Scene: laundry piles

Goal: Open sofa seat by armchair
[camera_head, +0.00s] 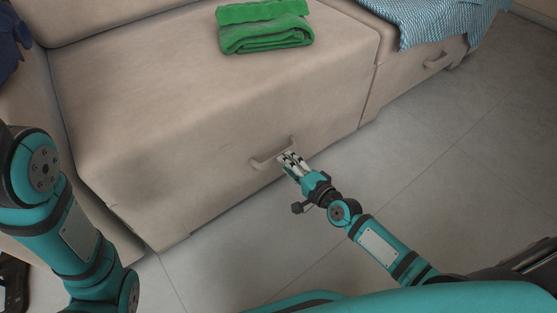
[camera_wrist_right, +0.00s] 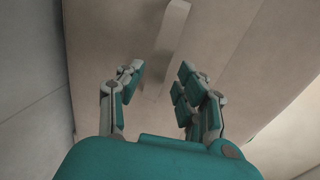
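The beige sofa seat (camera_head: 200,90) fills the middle of the head view, its lid lying flat and closed. A beige handle (camera_head: 265,161) sticks out low on its front face. My right gripper (camera_head: 287,159) is at the right end of this handle. In the right wrist view, the fingers of the right gripper (camera_wrist_right: 159,74) are spread with a gap between them. The handle (camera_wrist_right: 172,35) lies just ahead of that gap; I cannot tell whether a finger touches it. My left arm shows at the left, but its gripper is out of view.
A folded green towel (camera_head: 264,30) lies on the seat near its back. A blue and white patterned cloth (camera_head: 440,20) hangs over the neighbouring seat at the right, which has its own handle (camera_head: 437,62). Dark blue cloth (camera_head: 10,40) lies at the far left. The tiled floor (camera_head: 430,140) in front is clear.

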